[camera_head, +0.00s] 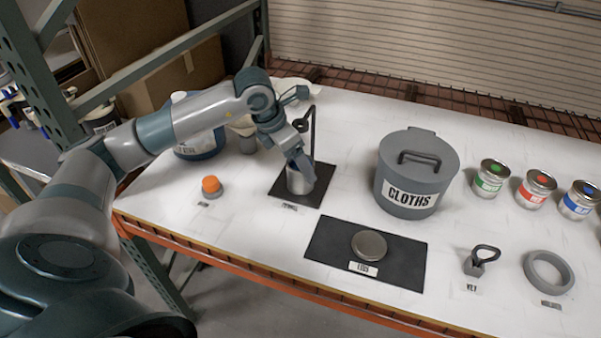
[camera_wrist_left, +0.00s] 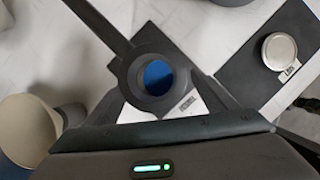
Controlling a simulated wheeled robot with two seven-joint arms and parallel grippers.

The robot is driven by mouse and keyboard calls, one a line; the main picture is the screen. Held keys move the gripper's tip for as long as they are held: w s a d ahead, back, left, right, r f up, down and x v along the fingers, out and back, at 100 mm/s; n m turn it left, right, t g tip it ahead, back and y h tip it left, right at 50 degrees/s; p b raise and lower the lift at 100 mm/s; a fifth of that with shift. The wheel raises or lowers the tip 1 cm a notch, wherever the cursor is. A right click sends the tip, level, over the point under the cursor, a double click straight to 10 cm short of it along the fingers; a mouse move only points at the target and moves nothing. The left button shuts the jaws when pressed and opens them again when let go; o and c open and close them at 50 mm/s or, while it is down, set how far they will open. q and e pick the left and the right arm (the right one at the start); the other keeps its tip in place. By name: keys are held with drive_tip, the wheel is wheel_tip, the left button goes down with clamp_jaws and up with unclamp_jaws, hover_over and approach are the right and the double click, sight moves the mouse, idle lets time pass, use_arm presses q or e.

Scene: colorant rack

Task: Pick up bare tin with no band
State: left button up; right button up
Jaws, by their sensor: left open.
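A plain silver tin (camera_head: 301,183) with no coloured band visible stands on a small black mat (camera_head: 318,197) near the middle of the table. My left gripper (camera_head: 299,165) is open and low over the tin, covering its upper part. In the left wrist view, a dark ring on a long stem (camera_wrist_left: 131,60) lies in front of my left gripper (camera_wrist_left: 160,108), and blue (camera_wrist_left: 157,76) shows through its hole. The tin's wall is mostly hidden there, so I cannot tell whether the fingers touch it. My right gripper is not in view.
A black mat (camera_head: 330,245) holds a round metal lid (camera_head: 369,244). A grey CLOTHS bin (camera_head: 412,178) stands right of the tin. Green, red and blue banded tins (camera_head: 491,178) stand farther right. An orange-topped object (camera_head: 211,186) and a white-blue bucket (camera_head: 200,140) are left.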

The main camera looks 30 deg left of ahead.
use_arm(q)
drive_tip(key=shift+p+x, duration=0.7)
drive_tip(key=shift+x, duration=1.15)
drive_tip(key=shift+s+d, duration=0.1)
drive_tip(key=c, duration=1.3)
drive_tip(key=shift+r, duration=0.15)
